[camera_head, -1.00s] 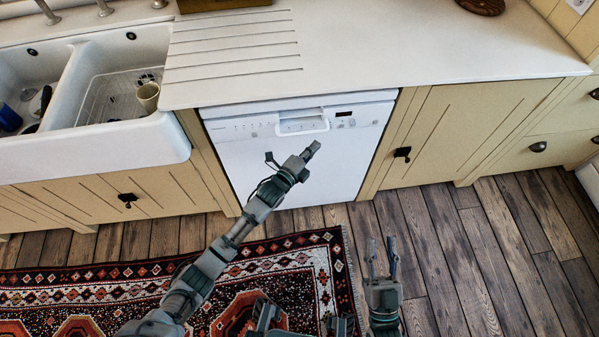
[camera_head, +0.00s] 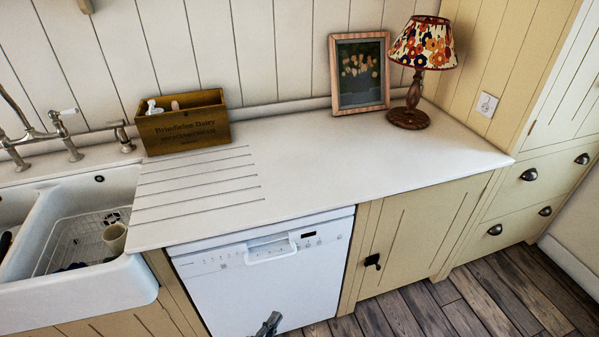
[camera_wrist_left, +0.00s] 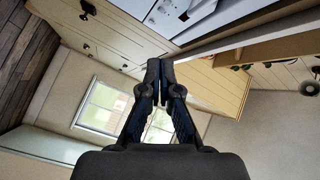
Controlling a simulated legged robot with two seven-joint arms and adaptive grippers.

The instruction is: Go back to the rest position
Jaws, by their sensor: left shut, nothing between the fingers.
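My left gripper (camera_head: 270,324) shows only as a small grey tip at the bottom edge of the head view, in front of the white dishwasher (camera_head: 262,275). In the left wrist view its two dark fingers (camera_wrist_left: 160,75) meet at the tips, shut with nothing between them. My right gripper is outside both current views.
A white counter (camera_head: 330,165) runs above the closed dishwasher. It bears a wooden box (camera_head: 183,128), a framed picture (camera_head: 360,75) and a lamp (camera_head: 420,48). A sink (camera_head: 95,275) with a cup (camera_head: 114,238) is at left. Bare wooden floor (camera_head: 480,300) lies at lower right.

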